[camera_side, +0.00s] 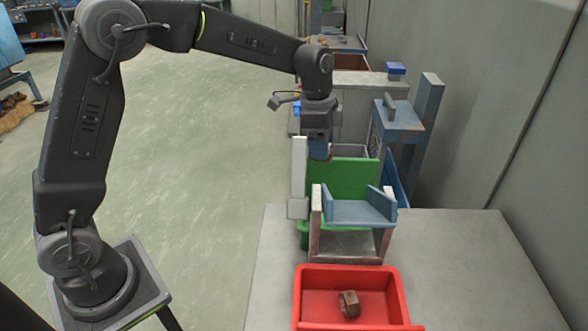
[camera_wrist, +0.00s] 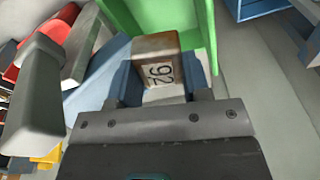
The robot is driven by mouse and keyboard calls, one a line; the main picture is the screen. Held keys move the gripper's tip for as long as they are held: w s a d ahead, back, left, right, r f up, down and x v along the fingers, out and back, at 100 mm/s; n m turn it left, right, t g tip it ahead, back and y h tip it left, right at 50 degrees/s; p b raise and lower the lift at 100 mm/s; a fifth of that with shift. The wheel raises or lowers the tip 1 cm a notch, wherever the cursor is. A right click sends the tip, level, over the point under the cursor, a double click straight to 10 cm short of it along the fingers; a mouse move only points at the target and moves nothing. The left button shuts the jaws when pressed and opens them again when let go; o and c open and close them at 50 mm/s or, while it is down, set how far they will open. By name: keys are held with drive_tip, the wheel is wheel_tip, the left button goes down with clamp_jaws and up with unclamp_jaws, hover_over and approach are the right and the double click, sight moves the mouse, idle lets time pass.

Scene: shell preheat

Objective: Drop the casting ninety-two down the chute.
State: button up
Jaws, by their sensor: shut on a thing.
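The casting ninety-two (camera_wrist: 160,74), a brownish block with a pale face marked 92, sits between the two blue fingers in the wrist view. My gripper (camera_wrist: 160,84) is shut on it; it also shows in the side view (camera_side: 319,152), pointing down, held up near the top of a green panel. The chute (camera_side: 352,211), a blue sloped trough with raised sides on a stand, is in front of that panel. Its blue surface shows left of the casting in the wrist view (camera_wrist: 92,88). Most of the casting is hidden by my gripper in the side view.
A red bin (camera_side: 302,297) with a brown casting (camera_side: 349,303) in it stands in front of the chute. A pale upright post (camera_side: 299,175) is close left of my gripper, and the green panel (camera_side: 355,178) is close behind the chute. The grey table (camera_side: 470,260) is clear to the right.

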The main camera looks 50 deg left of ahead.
drive_tip(key=s+d+r+m+g, duration=0.1)
drive_tip(key=s+d+r+m, duration=0.2)
drive_tip(key=d+r+m, duration=0.6)
drive_tip(key=shift+m, duration=0.3)
drive_tip(key=shift+w+d+f, duration=0.1)
drive_tip(key=shift+d+f, duration=0.15)
drive_tip(key=shift+f, duration=1.3)
drive_tip(key=shift+w+d+f, duration=0.1)
drive_tip(key=shift+d+f, duration=0.1)
drive_tip(key=shift+f, duration=1.4)
drive_tip(key=shift+w+d+f, duration=0.1)
drive_tip(key=shift+d+f, duration=0.15)
drive_tip(key=shift+f, duration=1.3)
drive_tip(key=o, duration=1.1)
drive_tip(key=shift+c, duration=0.2)
wheel_tip(320, 180, up, 14)
drive_tip(key=a, duration=0.1)
drive_tip(key=shift+w+a+f, duration=0.15)
drive_tip(key=shift+w+a, duration=0.05)
drive_tip(key=shift+a, duration=0.15)
